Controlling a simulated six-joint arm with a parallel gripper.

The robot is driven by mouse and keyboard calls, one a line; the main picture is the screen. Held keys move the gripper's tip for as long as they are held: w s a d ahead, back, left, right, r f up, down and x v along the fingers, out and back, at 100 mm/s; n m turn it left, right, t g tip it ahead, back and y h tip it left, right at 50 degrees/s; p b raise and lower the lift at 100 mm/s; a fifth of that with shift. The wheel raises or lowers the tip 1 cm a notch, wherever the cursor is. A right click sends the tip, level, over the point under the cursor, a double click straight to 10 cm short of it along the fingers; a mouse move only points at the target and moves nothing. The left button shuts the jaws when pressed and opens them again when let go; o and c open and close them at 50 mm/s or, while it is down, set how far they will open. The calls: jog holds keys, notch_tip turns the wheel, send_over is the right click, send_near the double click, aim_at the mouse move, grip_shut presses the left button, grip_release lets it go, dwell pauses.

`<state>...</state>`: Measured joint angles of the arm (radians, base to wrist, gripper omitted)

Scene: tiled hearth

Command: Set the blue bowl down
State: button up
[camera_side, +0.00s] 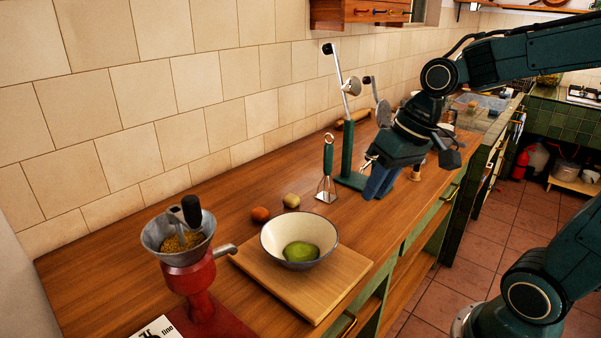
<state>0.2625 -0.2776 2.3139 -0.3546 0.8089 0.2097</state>
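A bowl (272,238) with a pale inside and a dark rim sits upright on a wooden board (335,282) on the counter. Something green (301,251) lies in it. Its outer wall is mostly hidden, so I cannot tell whether it is blue. My gripper (376,186) is above the counter, to the right of and behind the bowl, apart from it. Its blue fingers point down. The gap between them is not clear from this angle, and I see no bowl in them.
A red grinder (188,278) with a grain-filled hopper stands at the left front. An orange fruit (260,214) and a pale round item (291,201) lie behind the board. The wall is close behind.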

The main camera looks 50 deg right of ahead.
jog(key=s+r+n+t+h, duration=0.1)
jog(key=s+r+n+t, duration=0.1)
jog(key=s, duration=0.7)
jog(key=shift+s+a+r+h, duration=0.15)
jog(key=shift+s+r+h, duration=0.05)
jog(key=shift+s+h, duration=0.2)
dwell(0.9)
